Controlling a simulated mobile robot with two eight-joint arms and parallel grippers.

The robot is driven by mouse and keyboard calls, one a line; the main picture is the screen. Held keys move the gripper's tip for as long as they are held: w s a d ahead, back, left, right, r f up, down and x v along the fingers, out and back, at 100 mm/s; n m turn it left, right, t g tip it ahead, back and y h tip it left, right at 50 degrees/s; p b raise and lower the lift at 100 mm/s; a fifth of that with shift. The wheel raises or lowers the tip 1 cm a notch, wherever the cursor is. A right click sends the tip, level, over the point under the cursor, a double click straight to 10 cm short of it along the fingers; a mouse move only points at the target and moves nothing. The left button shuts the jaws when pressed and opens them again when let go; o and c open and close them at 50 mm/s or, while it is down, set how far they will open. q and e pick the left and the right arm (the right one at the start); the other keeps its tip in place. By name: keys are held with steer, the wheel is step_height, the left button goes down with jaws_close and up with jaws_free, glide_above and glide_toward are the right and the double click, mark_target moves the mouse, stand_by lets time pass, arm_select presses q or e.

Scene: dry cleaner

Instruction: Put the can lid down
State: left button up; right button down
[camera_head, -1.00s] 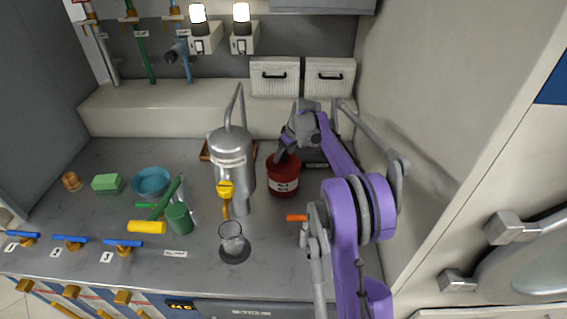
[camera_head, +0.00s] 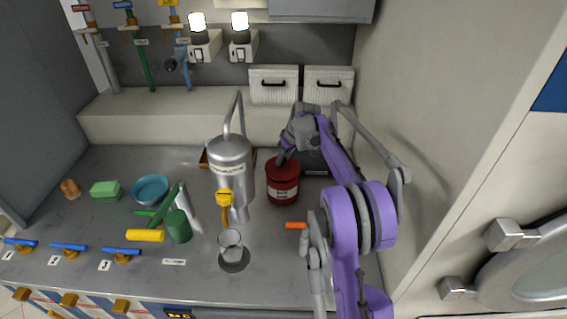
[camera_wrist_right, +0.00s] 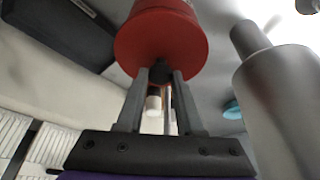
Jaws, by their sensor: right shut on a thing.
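A red can (camera_head: 283,190) with a white label stands on the grey counter, right of the steel cylinder. My right gripper (camera_head: 283,159) is at its top. In the right wrist view, my right gripper (camera_wrist_right: 160,76) is shut on the dark knob of the round red can lid (camera_wrist_right: 160,40). The can body (camera_wrist_right: 170,6) shows just beyond the lid, in line with it. I cannot tell whether the lid rests fully on the rim. My left gripper is not in view.
A steel cylinder (camera_head: 230,160) with a yellow valve stands close left of the can. A glass beaker (camera_head: 230,242), an orange-handled item (camera_head: 296,225), a green cup (camera_head: 178,226) and a blue bowl (camera_head: 151,188) are on the counter. A wall rises at the right.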

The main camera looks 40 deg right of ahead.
mark_target(284, 161)
step_height(284, 161, up, 7)
steer(key=shift+s+a+r, duration=0.1)
steer(key=shift+s+r, duration=0.05)
steer(key=shift+r, duration=0.1)
steer(key=s+a+f+n+y+b, duration=0.2)
steer(key=s+a+f+n+b, duration=0.15)
steer(key=s+a+f, duration=0.65)
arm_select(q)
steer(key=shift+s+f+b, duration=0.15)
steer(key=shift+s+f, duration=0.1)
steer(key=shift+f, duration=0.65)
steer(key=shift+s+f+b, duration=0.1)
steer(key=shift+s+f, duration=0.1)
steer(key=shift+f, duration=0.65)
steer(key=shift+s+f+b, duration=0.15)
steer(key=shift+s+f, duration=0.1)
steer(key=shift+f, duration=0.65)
arm_select(e)
steer(key=shift+n+g, duration=0.3)
steer(key=shift+n, duration=0.15)
steer(key=shift+s+d+f, duration=0.1)
steer(key=shift+s+f, duration=0.25)
steer(key=shift+f, duration=1.45)
steer(key=shift+s+d+f, duration=0.1)
steer(key=shift+s+f, duration=0.3)
steer(key=shift+f, duration=1.4)
steer(key=shift+s+d+f, duration=0.1)
steer(key=shift+s+f, duration=0.25)
steer(key=shift+f, duration=1.45)
